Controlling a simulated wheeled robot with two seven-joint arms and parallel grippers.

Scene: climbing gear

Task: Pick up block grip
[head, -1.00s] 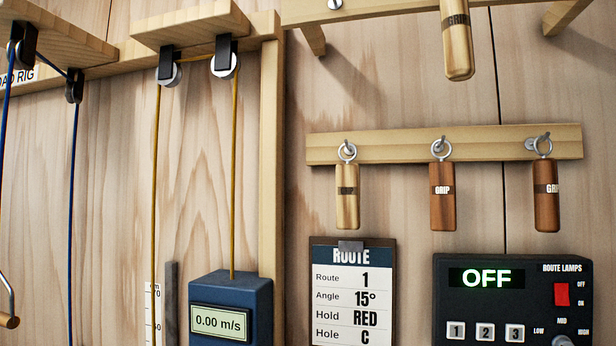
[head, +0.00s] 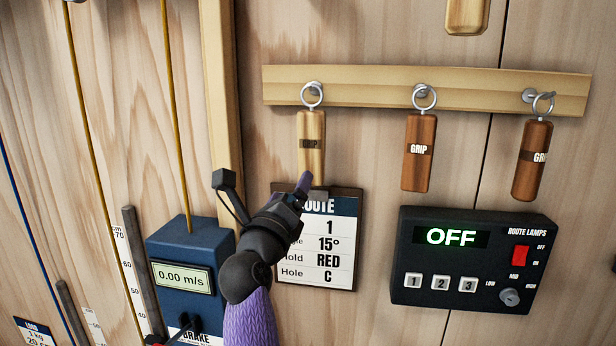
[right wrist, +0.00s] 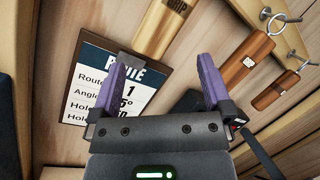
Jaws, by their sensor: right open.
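Three wooden hand grips hang by metal rings from a rail (head: 450,92). I cannot tell which is the block grip. My right gripper (head: 300,190) is just below the pale grip, over the route card's top. In the right wrist view its purple fingers are apart and empty (right wrist: 164,76), and the pale grip (right wrist: 158,32) lies ahead between them. My left gripper is out of view.
The route card (head: 335,250) hangs on a clipboard, partly hidden by my right arm. The lamp box (head: 400,290) reads OFF at right. A blue brake box (head: 190,250) with a rope stands at left. Another grip (head: 466,15) shows at the top.

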